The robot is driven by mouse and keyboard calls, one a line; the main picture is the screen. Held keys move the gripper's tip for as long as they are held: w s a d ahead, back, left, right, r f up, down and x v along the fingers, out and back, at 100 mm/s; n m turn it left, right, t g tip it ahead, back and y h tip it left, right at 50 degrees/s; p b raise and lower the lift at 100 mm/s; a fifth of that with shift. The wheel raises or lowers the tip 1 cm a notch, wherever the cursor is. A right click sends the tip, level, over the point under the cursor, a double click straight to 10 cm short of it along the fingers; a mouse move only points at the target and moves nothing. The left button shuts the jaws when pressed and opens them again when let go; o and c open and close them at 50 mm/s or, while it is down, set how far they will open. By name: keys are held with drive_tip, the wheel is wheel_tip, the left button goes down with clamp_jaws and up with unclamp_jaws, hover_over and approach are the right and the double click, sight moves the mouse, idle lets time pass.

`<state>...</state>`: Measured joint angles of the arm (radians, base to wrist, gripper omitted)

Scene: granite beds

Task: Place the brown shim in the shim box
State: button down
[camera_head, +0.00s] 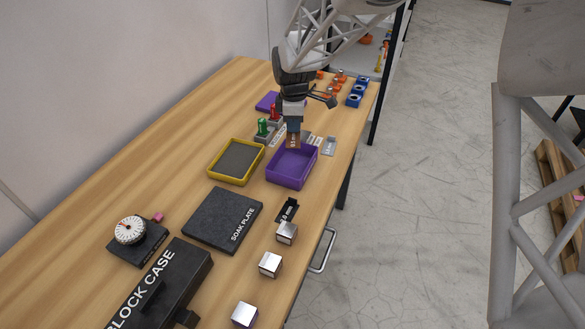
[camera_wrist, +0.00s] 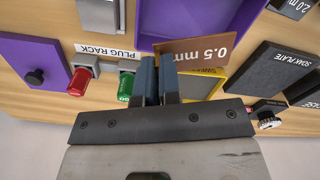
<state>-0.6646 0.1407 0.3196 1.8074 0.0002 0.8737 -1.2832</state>
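The brown shim (camera_wrist: 200,49), marked "0.5 mm", is at the fingertips of my gripper (camera_wrist: 157,60) in the wrist view. The fingers are close together with the shim's end between them. In the head view the shim (camera_head: 293,141) hangs below my gripper (camera_head: 293,129), at the far edge of the open purple box (camera_head: 288,182). The purple box also shows in the wrist view (camera_wrist: 190,22), beyond the shim. No label on the box is readable. The exact gap between shim and box rim cannot be told.
A yellow-rimmed tray (camera_head: 213,176) and the soak plate (camera_head: 222,217) lie left of the box. The plug rack's red plug (camera_wrist: 80,80) and green plug (camera_wrist: 126,86) stand close to my fingers. Grey shims (camera_head: 329,146) lie right of the box. Metal blocks (camera_head: 270,264) stand in front.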

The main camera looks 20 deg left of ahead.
drive_tip(key=shift+s, duration=0.55)
drive_tip(key=shift+f, duration=0.1)
hover_over(292, 160)
drive_tip(key=shift+d+f, duration=0.1)
drive_tip(key=shift+f, duration=2.95)
drive_tip(key=shift+f, duration=1.85)
drive_tip(key=shift+f, duration=0.15)
drive_tip(key=c, duration=1.3)
unclamp_jaws()
drive_tip(key=shift+r, duration=0.2)
